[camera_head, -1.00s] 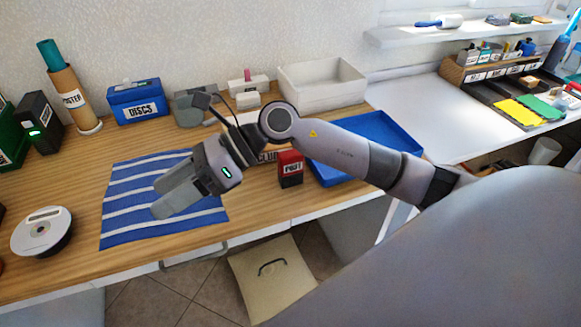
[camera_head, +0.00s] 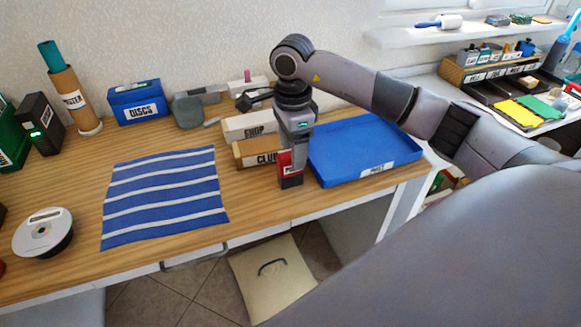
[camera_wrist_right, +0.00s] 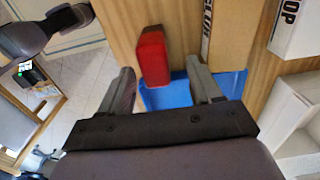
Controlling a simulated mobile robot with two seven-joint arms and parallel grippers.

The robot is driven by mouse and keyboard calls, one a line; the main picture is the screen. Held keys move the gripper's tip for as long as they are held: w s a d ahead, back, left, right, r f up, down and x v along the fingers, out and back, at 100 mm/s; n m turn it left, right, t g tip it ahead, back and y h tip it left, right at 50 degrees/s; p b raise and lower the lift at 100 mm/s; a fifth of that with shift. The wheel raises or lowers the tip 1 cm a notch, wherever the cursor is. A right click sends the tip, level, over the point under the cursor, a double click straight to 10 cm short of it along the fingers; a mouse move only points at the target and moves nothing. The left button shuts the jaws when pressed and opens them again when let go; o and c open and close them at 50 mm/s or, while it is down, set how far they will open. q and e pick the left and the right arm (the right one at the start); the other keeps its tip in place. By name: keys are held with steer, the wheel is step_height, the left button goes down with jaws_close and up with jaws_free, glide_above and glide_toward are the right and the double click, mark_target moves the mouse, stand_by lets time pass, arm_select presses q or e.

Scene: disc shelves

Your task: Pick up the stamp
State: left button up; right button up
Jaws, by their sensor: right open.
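The red block with a dark base, which looks like the stamp (camera_head: 284,164), stands upright on the wooden desk near its front edge. My right gripper (camera_head: 297,146) points down right over it and hides part of its top and label. In the right wrist view the red stamp (camera_wrist_right: 153,56) shows between the two open fingers (camera_wrist_right: 160,78), nearer the left finger. The right gripper is open and holds nothing; whether a finger touches the stamp cannot be told.
A blue tray (camera_head: 365,148) lies close to the stamp's right. A striped blue cloth (camera_head: 165,195) and a disc stack (camera_head: 43,232) lie to the left. Bare desk shows between cloth and stamp.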

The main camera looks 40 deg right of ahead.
steer(key=f, duration=0.4)
steer(key=shift+s+a+f+p, duration=0.2)
steer(key=shift+a+p, duration=0.1)
steer(key=shift+a, duration=0.05)
steer(key=c, duration=1)
steer(key=shift+c, duration=0.2)
steer(key=shift+r, duration=0.1)
step_height(320, 180, up, 20)
steer(key=shift+p, duration=0.35)
